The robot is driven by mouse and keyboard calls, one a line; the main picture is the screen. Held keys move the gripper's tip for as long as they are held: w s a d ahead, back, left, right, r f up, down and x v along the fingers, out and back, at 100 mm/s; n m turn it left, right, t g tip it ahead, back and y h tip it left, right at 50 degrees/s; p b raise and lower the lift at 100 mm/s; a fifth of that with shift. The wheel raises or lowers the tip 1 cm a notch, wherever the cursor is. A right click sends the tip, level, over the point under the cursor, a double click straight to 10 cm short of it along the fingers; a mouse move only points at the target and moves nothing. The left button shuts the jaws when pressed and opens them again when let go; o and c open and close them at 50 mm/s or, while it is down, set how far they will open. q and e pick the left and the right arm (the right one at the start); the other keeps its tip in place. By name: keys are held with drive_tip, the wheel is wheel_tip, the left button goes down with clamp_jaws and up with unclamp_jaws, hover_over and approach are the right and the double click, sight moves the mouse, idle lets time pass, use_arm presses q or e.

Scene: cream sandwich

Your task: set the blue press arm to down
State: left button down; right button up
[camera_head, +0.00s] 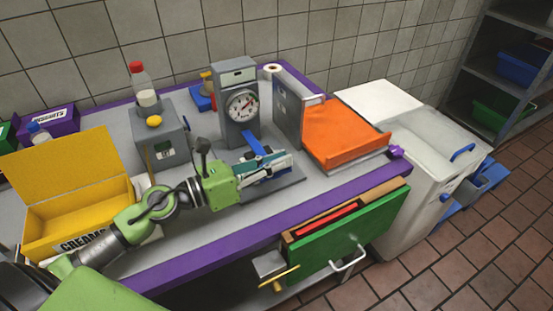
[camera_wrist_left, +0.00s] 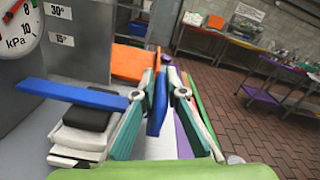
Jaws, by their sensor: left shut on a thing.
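The grey press (camera_head: 237,128) with a round dial gauge stands on the counter in the head view. Its blue press arm (camera_head: 252,143) reaches out from its front toward my left gripper (camera_head: 268,165). In the left wrist view the blue arm (camera_wrist_left: 72,93) runs nearly level above a dark block on pale plates (camera_wrist_left: 80,140). My left gripper (camera_wrist_left: 158,88) has its green-grey fingers around an upright blue piece, which looks like the arm's handle end. The left finger hides where bar and piece join. My right gripper is not in view.
An orange tray (camera_head: 346,134) stands right of the press. A grey box with a yellow knob (camera_head: 159,140) stands left of it, and an open yellow creams box (camera_head: 75,215) is further left. A green drawer (camera_head: 345,240) sticks out below the counter's purple edge (camera_head: 215,248).

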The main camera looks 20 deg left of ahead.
use_arm(q)
drive_tip(key=shift+s+d+f, duration=0.15)
drive_tip(key=shift+d, duration=0.05)
drive_tip(key=c, duration=2.3)
unclamp_jaws()
drive_tip(key=shift+o, duration=0.8)
drive_tip(key=shift+a, duration=0.1)
drive_tip(key=v, duration=1.1)
drive_tip(key=shift+s+a, duration=0.25)
drive_tip(key=shift+s, duration=0.05)
